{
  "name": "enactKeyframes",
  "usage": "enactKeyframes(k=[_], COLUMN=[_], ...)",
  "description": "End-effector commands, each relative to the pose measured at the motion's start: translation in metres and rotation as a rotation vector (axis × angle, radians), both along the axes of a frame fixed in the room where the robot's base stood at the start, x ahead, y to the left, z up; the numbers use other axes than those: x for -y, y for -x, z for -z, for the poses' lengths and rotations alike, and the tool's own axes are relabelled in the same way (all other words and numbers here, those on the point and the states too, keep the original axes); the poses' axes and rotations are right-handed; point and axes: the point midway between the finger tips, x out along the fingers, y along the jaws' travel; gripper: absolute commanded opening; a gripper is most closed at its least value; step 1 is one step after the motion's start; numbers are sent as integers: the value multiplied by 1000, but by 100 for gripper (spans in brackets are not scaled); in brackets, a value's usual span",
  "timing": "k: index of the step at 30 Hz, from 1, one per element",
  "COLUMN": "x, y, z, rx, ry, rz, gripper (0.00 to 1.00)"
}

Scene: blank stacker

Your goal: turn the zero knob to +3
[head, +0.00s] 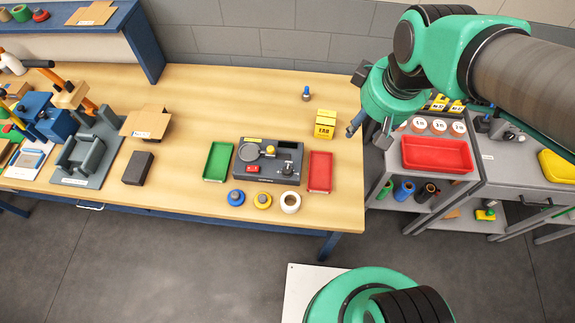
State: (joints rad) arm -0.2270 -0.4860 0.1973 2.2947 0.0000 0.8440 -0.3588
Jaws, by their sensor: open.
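A dark grey device (270,182) stands on the wooden table between a green tray and a red tray. It has a round light disc (250,152) and a red part (252,168) on its left half. A small dark knob (288,169) stands up on its right half and may be the zero knob. Its markings are too small to read, so I cannot tell its setting. My gripper (368,130) is open and empty, to the right of the device and above the table's right edge, well apart from the knob.
A green tray (217,162) and a red tray (320,171) flank the device. A yellow block stack (325,126) and a small bottle-like object (306,93) stand behind. A grey cart (390,165) is at right.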

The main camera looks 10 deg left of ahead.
Motion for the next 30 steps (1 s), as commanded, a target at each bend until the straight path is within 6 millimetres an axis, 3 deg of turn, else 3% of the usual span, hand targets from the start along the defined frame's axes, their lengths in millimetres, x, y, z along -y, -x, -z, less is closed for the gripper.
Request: enactKeyframes(k=[9, 18, 24, 30], x=[-81, -150, -172, -176], y=[-35, -42, -39, -38], z=[62, 131, 156, 161], rx=[-117, -206, -234, -239], ry=[92, 159, 179, 183], rz=[-387, -717, -829, -850], gripper=[44, 44, 44, 44])
